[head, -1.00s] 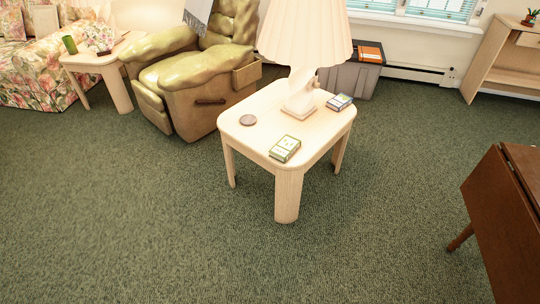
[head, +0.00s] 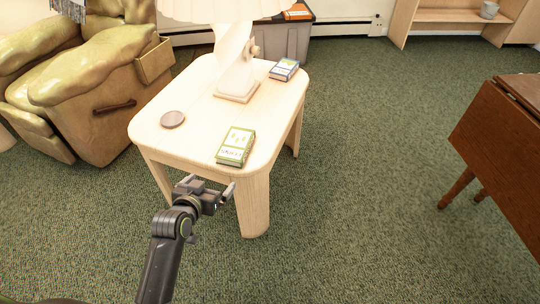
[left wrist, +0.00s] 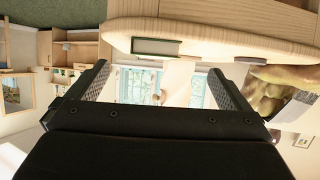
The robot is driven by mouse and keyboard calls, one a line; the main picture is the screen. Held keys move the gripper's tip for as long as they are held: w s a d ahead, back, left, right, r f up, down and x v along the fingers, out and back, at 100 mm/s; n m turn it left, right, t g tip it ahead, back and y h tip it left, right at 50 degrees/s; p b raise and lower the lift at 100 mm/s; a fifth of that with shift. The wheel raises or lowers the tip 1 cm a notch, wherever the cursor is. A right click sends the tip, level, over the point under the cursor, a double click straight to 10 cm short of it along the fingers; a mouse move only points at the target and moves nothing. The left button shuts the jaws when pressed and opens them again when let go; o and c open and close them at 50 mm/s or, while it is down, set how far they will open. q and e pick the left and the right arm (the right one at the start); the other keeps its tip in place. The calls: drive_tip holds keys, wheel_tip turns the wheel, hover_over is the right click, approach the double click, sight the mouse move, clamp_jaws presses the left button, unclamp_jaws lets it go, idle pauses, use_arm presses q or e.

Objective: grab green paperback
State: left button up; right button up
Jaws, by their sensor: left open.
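The green paperback (head: 236,146), with a pale cover and green edges, lies flat near the front edge of the light wooden side table (head: 190,137). It also shows in the left wrist view (left wrist: 155,47), where the picture is upside down and the book lies at the table edge. My left gripper (head: 208,185) is open and empty, in front of the table's near edge, apart from the book. Its two fingers also show in the left wrist view (left wrist: 158,72). My right gripper is in neither view.
A lamp (head: 236,75), a dark round coaster (head: 172,119) and a blue book (head: 284,69) share the tabletop. A green recliner (head: 95,90) stands left, a brown drop-leaf table (head: 500,125) right. The carpet (head: 360,200) between is clear.

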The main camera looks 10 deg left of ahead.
sight(231, 152)
use_arm(q)
drive_tip(key=shift+t, duration=0.3)
drive_tip(key=b+x, duration=0.1)
drive_tip(key=x, duration=0.2)
drive_tip(key=r+b+x, duration=0.1)
drive_tip(key=x, duration=0.3)
drive_tip(key=r+b+x, duration=0.1)
drive_tip(key=b+x, duration=0.1)
drive_tip(key=x, duration=0.2)
drive_tip(key=shift+w+d, duration=0.35)
drive_tip(key=shift+w, duration=0.45)
drive_tip(key=x, duration=0.1)
drive_tip(key=b+x, duration=0.1)
drive_tip(key=shift+w+d+r, duration=0.1)
drive_tip(key=shift+w+d, duration=0.05)
drive_tip(key=shift+w, duration=0.2)
drive_tip(key=b+x, duration=0.1)
drive_tip(key=x, duration=0.1)
drive_tip(key=shift+w, duration=0.25)
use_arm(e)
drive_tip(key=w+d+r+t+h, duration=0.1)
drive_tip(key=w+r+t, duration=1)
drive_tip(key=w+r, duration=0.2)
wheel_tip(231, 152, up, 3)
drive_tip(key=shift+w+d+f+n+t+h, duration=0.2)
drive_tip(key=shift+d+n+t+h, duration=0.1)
use_arm(q)
drive_tip(key=c, duration=1)
drive_tip(key=shift+c, duration=0.2)
